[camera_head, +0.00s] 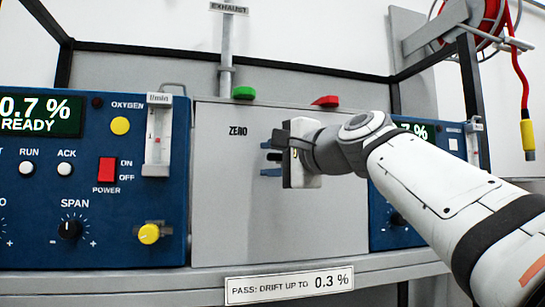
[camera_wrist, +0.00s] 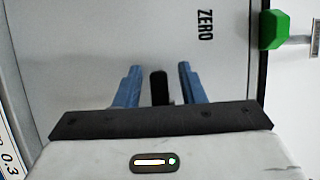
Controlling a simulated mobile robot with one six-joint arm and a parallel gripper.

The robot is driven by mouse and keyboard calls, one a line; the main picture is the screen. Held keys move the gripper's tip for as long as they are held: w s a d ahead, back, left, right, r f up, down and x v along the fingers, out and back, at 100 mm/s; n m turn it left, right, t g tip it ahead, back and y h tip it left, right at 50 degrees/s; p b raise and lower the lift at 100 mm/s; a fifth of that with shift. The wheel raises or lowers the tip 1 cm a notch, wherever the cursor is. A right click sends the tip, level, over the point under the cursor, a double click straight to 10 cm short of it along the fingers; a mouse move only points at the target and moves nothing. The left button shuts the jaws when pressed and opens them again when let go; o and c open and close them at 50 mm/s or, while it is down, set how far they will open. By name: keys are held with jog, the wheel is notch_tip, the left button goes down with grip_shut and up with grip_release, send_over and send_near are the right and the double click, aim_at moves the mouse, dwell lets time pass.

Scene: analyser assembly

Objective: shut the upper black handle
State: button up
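A small black handle (camera_wrist: 159,86) stands on the grey front panel (camera_head: 230,218), below the word ZERO. In the head view the handle (camera_head: 274,157) is partly hidden by my gripper. My gripper (camera_head: 269,159) faces the panel with its two blue fingers open, one above the handle and one below. In the wrist view my gripper (camera_wrist: 158,80) has a finger on each side of the handle, with a gap visible on both sides. I see no second black handle, and I cannot tell how far the handle is turned.
A green knob (camera_head: 243,92) and a red lever (camera_head: 326,101) stand on top of the grey box. Blue analyser panels (camera_head: 100,215) flank it, the right one partly behind my arm. A shelf edge with a drift label (camera_head: 289,284) runs below. The panel's left front is clear.

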grip_shut()
jog(key=shift+a, duration=0.2)
jog(key=shift+d, duration=0.15)
jog(key=f+n+h, duration=0.1)
jog(key=n, duration=0.1)
jog(key=d+f+n+g+h, duration=0.1)
jog(key=n, duration=0.2)
jog(key=f+n+h+p, duration=0.1)
jog(key=n, duration=0.1)
jog(key=shift+w+d+f+h, duration=0.15)
jog(key=shift+d+h, duration=0.05)
jog(key=shift+h, duration=0.1)
jog(key=n, duration=0.1)
jog(key=d+n+h, duration=0.1)
jog(key=n+h, duration=0.1)
jog(key=shift+w+d+f+n+p, duration=0.2)
jog(key=shift+d+f+n+p, duration=0.1)
jog(key=shift+f, duration=0.1)
jog(key=shift+w+d+f+n+h, duration=0.1)
jog(key=shift+w+d+n+h, duration=0.05)
jog(key=shift+d+n+h, duration=0.4)
jog(key=shift+w+d+n+h, duration=0.1)
jog(key=shift+d+n+h, duration=0.2)
jog(key=shift+n, duration=0.45)
